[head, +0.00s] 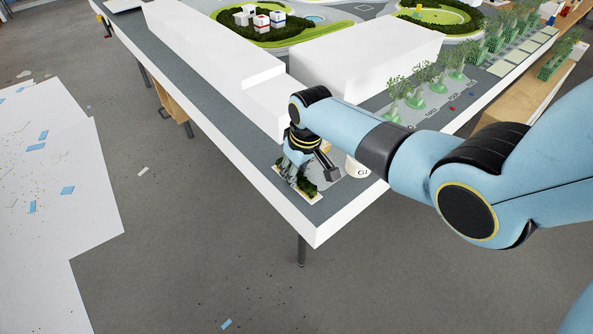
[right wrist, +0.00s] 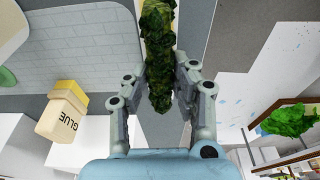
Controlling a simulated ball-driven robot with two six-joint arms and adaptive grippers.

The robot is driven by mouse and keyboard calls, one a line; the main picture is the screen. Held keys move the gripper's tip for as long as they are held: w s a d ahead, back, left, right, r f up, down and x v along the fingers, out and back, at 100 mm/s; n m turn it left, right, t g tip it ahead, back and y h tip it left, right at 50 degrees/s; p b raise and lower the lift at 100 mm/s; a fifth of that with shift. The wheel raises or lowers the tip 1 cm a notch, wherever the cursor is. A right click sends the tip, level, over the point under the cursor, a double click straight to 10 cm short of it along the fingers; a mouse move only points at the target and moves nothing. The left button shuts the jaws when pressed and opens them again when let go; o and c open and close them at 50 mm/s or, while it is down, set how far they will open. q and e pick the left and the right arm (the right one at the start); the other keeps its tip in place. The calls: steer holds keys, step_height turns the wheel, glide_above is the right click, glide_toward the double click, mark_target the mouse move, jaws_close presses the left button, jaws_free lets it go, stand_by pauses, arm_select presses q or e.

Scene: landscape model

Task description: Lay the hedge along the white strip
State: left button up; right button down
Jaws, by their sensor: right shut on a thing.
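My right gripper (head: 297,168) is near the front corner of the model table. In the right wrist view, its two fingers (right wrist: 160,88) are closed on both sides of the hedge (right wrist: 158,40), a long dark green leafy piece. In the head view the hedge (head: 308,187) shows partly below and beside the gripper, close to the table top. A pale strip (head: 315,198) shows at the hedge's near end. The gripper hides most of it, and I cannot tell whether the hedge touches it. My left gripper is not in view.
A glue pot (head: 357,171) stands just right of the gripper; it also shows in the right wrist view (right wrist: 64,112). White building blocks (head: 365,55) stand behind. Several small trees (head: 418,98) stand to the right. The table's front edge (head: 316,235) is close; bare grey surface lies near the corner.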

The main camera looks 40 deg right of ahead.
mark_target(301, 176)
steer(key=shift+f, duration=0.1)
stand_by(0.7)
steer(key=c, duration=1)
jaws_free()
steer(key=r+p, duration=0.3)
steer(key=p, duration=0.1)
steer(key=s+r+p, duration=0.1)
steer(key=r+p, duration=0.3)
steer(key=shift+s, duration=0.2)
steer(key=shift+f, duration=0.1)
